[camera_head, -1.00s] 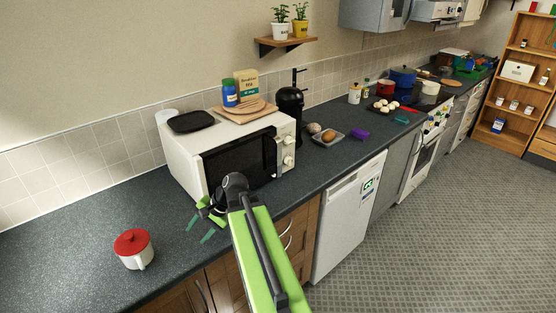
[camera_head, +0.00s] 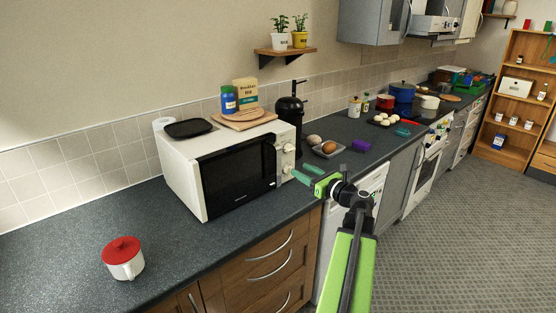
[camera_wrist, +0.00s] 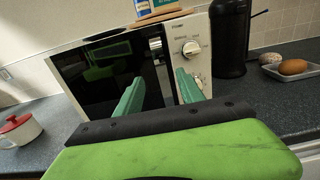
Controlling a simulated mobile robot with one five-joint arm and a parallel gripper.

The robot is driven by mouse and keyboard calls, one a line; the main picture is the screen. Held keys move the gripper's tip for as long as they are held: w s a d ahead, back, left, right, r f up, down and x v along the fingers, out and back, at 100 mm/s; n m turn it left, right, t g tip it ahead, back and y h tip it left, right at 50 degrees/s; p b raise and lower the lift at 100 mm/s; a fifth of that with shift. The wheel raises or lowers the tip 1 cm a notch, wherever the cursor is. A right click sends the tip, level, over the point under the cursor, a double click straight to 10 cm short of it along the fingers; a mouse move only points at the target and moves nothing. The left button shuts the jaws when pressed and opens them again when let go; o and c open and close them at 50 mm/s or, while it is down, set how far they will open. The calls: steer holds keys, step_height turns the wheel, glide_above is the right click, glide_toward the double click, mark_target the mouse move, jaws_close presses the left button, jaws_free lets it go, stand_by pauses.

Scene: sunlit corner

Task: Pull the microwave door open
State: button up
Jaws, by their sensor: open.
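The white microwave (camera_head: 187,166) stands on the counter with its dark door (camera_head: 236,174) shut. The door's upright handle (camera_head: 278,163) is at its right edge, beside the control panel with knobs (camera_head: 288,158). My gripper (camera_head: 303,174) is open and empty, in front of the microwave's right end, fingers pointing left toward the handle. In the wrist view, the green fingers (camera_wrist: 159,90) spread before the door's right edge and panel, and the handle (camera_wrist: 156,45) shows above and between them. I cannot tell how far the fingertips are from the handle.
A red-lidded white pot (camera_head: 124,261) stands on the counter at the left. A black tray (camera_head: 188,128), a board and a blue jar (camera_head: 228,99) sit on the microwave. A black coffee machine (camera_head: 289,110) and an egg tray (camera_head: 325,150) are to the right. The counter before the door is clear.

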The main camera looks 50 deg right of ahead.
mark_target(279, 158)
steer(key=w, duration=0.9)
steer(key=w+d, duration=0.1)
steer(key=w, duration=0.3)
steer(key=shift+w, duration=0.15)
steer(key=shift+a, duration=0.1)
jaws_close()
stand_by(0.6)
